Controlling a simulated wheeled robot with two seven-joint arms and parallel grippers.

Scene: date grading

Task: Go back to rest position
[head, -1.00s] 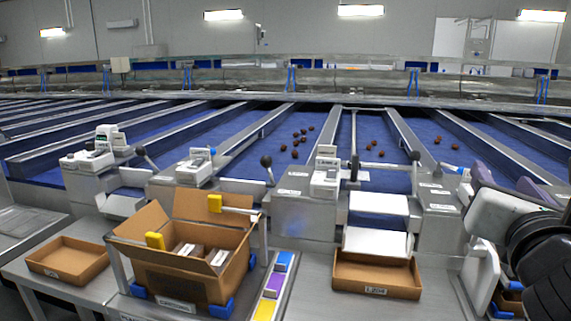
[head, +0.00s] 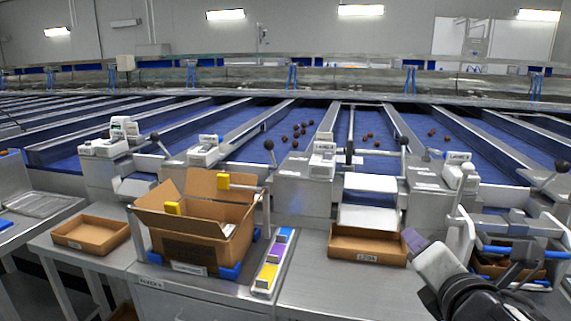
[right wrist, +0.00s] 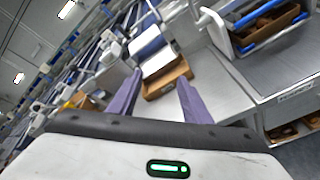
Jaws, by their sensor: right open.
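My right gripper (right wrist: 160,100) is open and empty in the right wrist view, its two purple fingers spread apart. In the head view the right arm comes in at the lower right, with a purple fingertip (head: 412,238) near the shallow cardboard tray (head: 368,246). That tray (right wrist: 166,84) shows beyond the fingers in the right wrist view, apart from them as far as I can tell. My left gripper is not in view.
An open cardboard box (head: 197,240) with yellow clips stands on the steel bench, a shallow tray (head: 91,234) to its left. A strip of coloured blocks (head: 272,262) lies to its right. Blue lanes (head: 290,130) carry several dates. A blue-handled station (head: 515,250) stands at the right.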

